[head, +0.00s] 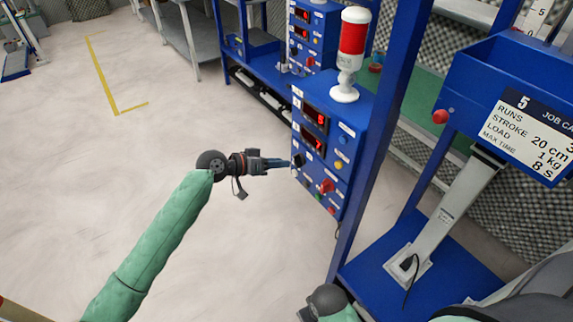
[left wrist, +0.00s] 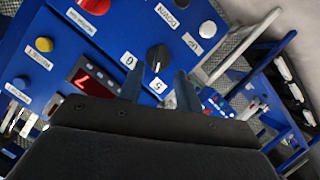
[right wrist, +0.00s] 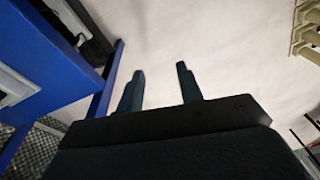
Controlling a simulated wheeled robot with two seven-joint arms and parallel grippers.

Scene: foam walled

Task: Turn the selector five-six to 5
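The selector is a round black knob (left wrist: 158,58) on the blue panel in the left wrist view. In the head view the knob (head: 299,160) is on the box's front face. My left gripper (head: 288,163) is right in front of it; in the left wrist view its fingers (left wrist: 160,74) are apart, either side of the knob's lower part. I cannot tell if they touch it. My right gripper (right wrist: 160,68) is open and empty above the floor.
The blue control box (head: 352,116) has red displays, a yellow button (left wrist: 44,44), a red button (left wrist: 95,5) and other knobs nearby. A red-and-white beacon (head: 353,45) stands on top. A blue post (head: 385,120) rises right of the box.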

